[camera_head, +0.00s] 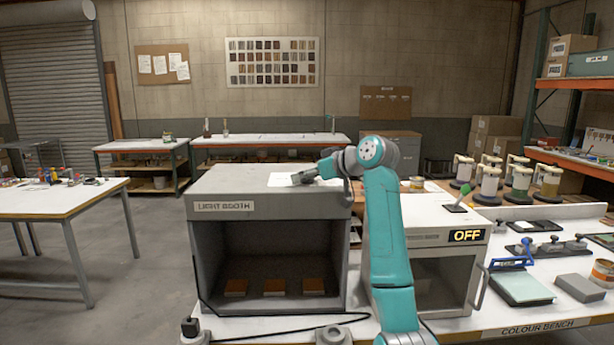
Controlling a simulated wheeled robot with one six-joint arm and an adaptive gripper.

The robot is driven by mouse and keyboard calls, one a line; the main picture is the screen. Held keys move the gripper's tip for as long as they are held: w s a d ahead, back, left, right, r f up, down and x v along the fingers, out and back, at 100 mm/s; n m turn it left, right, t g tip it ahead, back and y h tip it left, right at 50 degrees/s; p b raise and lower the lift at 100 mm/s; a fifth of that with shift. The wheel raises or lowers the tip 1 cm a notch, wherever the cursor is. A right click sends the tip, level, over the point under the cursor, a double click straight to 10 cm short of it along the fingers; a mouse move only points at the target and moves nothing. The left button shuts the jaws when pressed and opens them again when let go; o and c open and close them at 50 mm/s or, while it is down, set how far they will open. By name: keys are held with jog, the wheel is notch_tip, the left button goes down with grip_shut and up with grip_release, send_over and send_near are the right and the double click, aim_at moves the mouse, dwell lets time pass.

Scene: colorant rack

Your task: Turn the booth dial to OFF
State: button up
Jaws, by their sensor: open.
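The grey light booth (210,179) stands left of centre on the bench, labelled "LIGHT BOOTH". A small grey device with a knob (190,327) sits at the booth's lower left front, by a black cable. A round grey piece (333,335) sits at the lower front edge. I cannot tell which of these is the booth dial, or read its setting. My gripper (300,179) is open and empty, at or above the booth's top, beside a white sheet; contact is unclear.
A white cabinet (398,237) with a lit "OFF" display (467,236) stands right of my arm, which partly hides it. The colour bench (540,328) holds trays and blocks at right. A table (60,202) with small items stands left; floor between is clear.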

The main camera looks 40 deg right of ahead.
jog(key=shift+s, duration=0.1)
jog(key=v, duration=1.1)
jog(key=shift+s+r, duration=0.25)
jog(key=shift+s, duration=0.05)
jog(key=shift+d, duration=0.15)
